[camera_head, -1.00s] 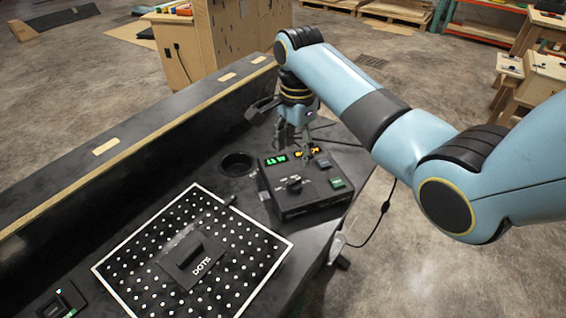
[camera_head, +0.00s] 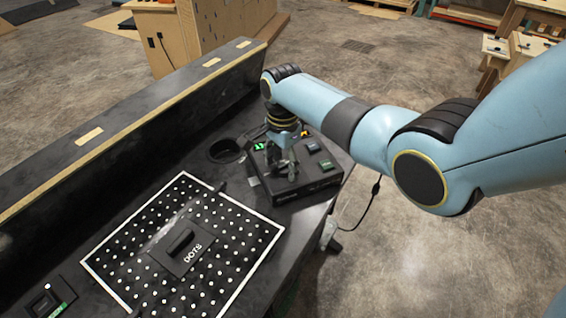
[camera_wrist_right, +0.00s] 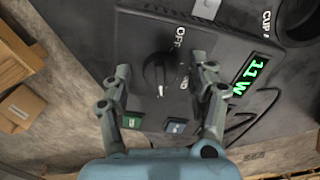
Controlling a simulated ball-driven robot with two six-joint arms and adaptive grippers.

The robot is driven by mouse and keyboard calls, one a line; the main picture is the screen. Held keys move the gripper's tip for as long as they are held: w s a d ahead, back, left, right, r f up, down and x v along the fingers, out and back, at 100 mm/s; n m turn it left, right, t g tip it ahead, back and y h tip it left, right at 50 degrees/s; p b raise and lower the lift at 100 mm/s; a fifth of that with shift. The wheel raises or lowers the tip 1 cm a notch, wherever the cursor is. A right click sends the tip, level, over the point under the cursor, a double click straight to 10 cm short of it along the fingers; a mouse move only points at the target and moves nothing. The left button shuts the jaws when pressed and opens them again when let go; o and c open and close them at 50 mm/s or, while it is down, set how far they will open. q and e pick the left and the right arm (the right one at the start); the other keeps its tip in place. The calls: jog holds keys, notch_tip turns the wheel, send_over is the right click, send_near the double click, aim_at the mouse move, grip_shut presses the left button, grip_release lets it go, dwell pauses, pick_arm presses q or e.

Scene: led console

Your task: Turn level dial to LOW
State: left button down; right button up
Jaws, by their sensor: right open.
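The black level dial (camera_wrist_right: 158,72) sits on the top of the dark console box (camera_head: 316,184). Contact with the dial cannot be told. In the head view the gripper hides most of the dial. My left gripper is not in view.
A green display (camera_wrist_right: 252,73) reads 11 W. Two buttons, green (camera_wrist_right: 132,120) and blue-grey (camera_wrist_right: 175,126), sit on the console. A round cup hole (camera_head: 226,151) and a dotted panel (camera_head: 240,213) lie beside the console. A long raised ledge (camera_head: 88,138) runs behind.

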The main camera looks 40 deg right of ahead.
jog(key=c, duration=1.1)
jog(key=shift+c, duration=0.2)
jog(key=n+p, duration=0.2)
jog(key=n, duration=0.1)
jog(key=shift+r+n, duration=0.15)
jog(key=shift+n, duration=0.15)
jog(key=n+p, duration=0.2)
jog(key=n, duration=0.3)
jog(key=n+p, duration=0.1)
jog(key=n, duration=0.5)
jog(key=shift+d, duration=0.1)
jog(key=shift+n+p, duration=0.5)
jog(key=shift+n, duration=2)
